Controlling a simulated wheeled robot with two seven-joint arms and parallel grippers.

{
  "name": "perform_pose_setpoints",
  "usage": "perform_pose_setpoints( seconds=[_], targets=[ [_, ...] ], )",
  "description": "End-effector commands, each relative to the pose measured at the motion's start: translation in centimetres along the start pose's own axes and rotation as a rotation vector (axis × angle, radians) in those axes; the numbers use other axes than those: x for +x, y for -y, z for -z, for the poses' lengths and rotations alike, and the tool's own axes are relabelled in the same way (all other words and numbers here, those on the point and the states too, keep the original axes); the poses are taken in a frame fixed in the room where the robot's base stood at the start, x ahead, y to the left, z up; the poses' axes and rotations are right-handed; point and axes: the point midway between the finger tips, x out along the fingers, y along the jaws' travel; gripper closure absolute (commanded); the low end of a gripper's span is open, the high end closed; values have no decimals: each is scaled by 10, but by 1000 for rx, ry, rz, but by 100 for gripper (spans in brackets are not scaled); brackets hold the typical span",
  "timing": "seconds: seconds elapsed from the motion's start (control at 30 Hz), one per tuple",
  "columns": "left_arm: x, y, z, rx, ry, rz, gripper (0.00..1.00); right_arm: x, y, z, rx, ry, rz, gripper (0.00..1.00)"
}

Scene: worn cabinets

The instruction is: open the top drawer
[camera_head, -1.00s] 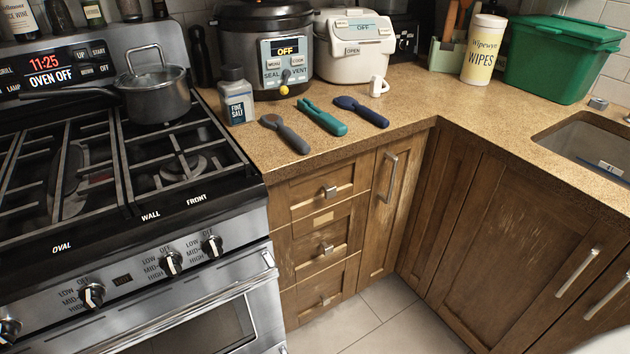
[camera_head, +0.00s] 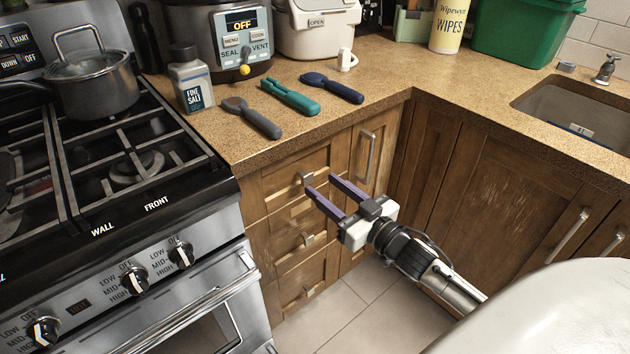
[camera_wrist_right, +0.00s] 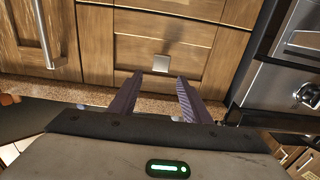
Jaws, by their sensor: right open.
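The top drawer (camera_head: 282,178) is a worn wooden front just under the countertop, left of a tall cabinet door. It looks closed. Its small metal handle (camera_head: 304,181) shows beside my right gripper (camera_head: 321,183). The right gripper has two dark purple fingers, open and empty, reaching toward the drawer front from the lower right. In the right wrist view, which looks upside down, the handle (camera_wrist_right: 160,68) lies between and just beyond the fingertips (camera_wrist_right: 159,77). I cannot tell whether a finger touches it. My left gripper is not in view.
More drawers (camera_head: 308,240) sit below, and the tall door's bar handle (camera_head: 368,158) is to the right. The stove (camera_head: 150,200) stands close on the left. Several utensils, such as a teal one (camera_head: 290,97), and a salt bottle (camera_head: 191,82) are on the countertop (camera_head: 420,75).

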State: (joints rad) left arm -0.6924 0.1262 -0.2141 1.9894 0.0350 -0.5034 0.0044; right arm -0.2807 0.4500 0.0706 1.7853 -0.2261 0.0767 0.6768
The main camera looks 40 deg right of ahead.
Motion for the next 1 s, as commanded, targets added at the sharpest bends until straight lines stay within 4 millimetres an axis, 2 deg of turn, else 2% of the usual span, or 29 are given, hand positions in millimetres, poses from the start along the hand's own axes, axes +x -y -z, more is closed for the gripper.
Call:
perform_pose_setpoints(
  seconds=[0.1,0.3,0.67,0.9,0.93,1.0],
  targets=[
    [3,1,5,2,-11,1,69,21,0,0,0,-1,0,56],
    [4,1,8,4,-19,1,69,40,0,-1,-1,1,0,56],
    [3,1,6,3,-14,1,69,44,0,-1,0,3,0,56],
    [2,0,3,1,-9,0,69,44,0,-1,0,3,0,97],
    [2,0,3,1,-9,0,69,44,0,-1,0,3,0,100],
    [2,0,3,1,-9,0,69,44,0,-1,0,3,0,100]
  ],
)
